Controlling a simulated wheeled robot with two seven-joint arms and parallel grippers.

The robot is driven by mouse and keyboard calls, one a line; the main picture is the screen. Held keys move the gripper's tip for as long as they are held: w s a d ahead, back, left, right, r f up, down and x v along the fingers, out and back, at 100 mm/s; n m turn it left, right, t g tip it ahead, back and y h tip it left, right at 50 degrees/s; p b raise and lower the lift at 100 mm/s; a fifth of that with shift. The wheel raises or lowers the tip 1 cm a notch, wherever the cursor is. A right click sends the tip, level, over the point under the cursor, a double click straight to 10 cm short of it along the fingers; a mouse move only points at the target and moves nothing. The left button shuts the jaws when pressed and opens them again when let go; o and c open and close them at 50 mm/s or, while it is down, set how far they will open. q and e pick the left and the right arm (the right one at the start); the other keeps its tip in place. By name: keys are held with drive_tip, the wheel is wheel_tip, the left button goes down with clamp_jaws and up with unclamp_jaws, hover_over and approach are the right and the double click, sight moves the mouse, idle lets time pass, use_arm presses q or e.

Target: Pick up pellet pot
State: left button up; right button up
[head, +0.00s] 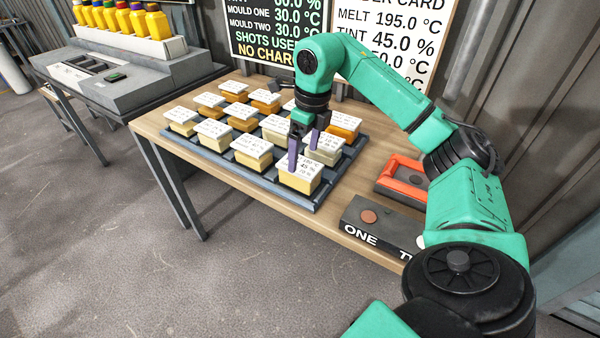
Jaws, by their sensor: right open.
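Several pellet pots with white printed lids or labels stand in rows on a dark blue-grey tray (228,180) on the wooden table. Their sides run from pale cream to orange. My right gripper (303,157) points down over the tray's front right part, its two purple fingers apart. The fingers overlap the cream front corner pot (299,182) and partly cover its label. A paler pot (323,150) is just behind it. I cannot tell whether the fingers touch either pot. The gripper hides some pots behind it. My left gripper is out of view.
A dark block marked ONE (365,222) sits at the table's front right edge. An orange-red frame (388,182) lies behind it. Written boards (262,42) stand behind the table. A grey bench (130,72) with several coloured bottles (158,24) is at upper left. Floor at left is clear.

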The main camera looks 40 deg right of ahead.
sight(300, 164)
drive_tip(key=f, duration=0.5)
drive_tip(key=shift+w+a+f, duration=0.15)
drive_tip(key=shift+w+a, duration=0.1)
drive_tip(key=shift+w, duration=0.15)
drive_tip(key=c, duration=1.4)
drive_tip(key=shift+o, duration=0.2)
